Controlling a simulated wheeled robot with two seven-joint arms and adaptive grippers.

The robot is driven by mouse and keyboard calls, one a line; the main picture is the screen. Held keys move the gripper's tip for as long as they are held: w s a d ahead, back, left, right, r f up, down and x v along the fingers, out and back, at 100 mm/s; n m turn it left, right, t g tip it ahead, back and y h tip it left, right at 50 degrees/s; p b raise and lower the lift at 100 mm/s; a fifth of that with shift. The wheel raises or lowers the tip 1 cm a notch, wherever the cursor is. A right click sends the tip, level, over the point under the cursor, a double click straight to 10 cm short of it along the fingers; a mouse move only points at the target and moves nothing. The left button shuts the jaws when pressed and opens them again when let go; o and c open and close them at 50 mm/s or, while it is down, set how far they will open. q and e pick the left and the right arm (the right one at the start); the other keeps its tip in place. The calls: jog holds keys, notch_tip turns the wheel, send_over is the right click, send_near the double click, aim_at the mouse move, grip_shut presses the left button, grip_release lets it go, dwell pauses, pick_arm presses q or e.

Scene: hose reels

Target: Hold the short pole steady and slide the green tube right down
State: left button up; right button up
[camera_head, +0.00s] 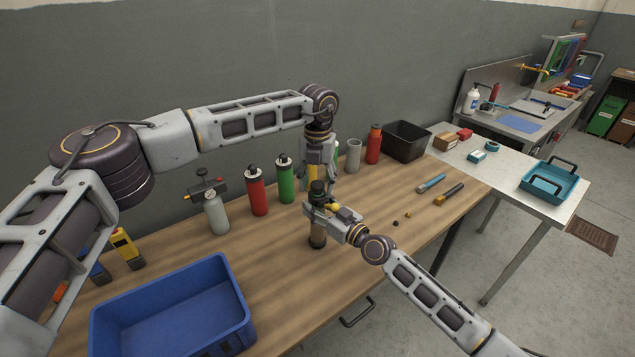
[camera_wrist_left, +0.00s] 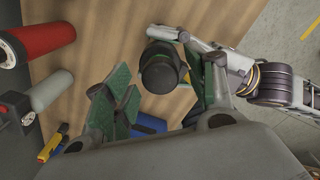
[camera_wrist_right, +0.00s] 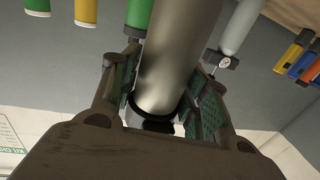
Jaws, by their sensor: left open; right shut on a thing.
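The short pole (camera_head: 317,236) is a metallic grey cylinder with a dark top, roughly upright over the wooden bench. My right gripper (camera_head: 320,206) is shut around it below the dark top. The grey cylinder also shows between that gripper's fingers in the right wrist view (camera_wrist_right: 168,60). My left gripper (camera_head: 319,172) points down above the pole, open and empty. In the left wrist view, the dark round top (camera_wrist_left: 160,72) lies ahead of its fingers. A green cylinder (camera_head: 285,182) with a black top stands left of the grippers. I cannot tell whether it is the task's tube.
A red bottle (camera_head: 257,192) and a grey bottle (camera_head: 216,215) stand farther left. A blue bin (camera_head: 232,318) is at the front left. A grey tube (camera_head: 353,156), red bottle (camera_head: 374,145) and black bin (camera_head: 407,145) stand behind right. Small tools lie on the right.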

pick_arm(q)
notch_tip(320, 180, up, 12)
dwell(0.7)
jog(key=shift+f, duration=0.15)
pick_arm(e)
jog(key=o, duration=1.4)
jog(key=shift+d, duration=0.1)
jog(key=shift+v, duration=5.9)
jog(key=shift+s+d, duration=0.1)
jog(key=shift+s, duration=0.05)
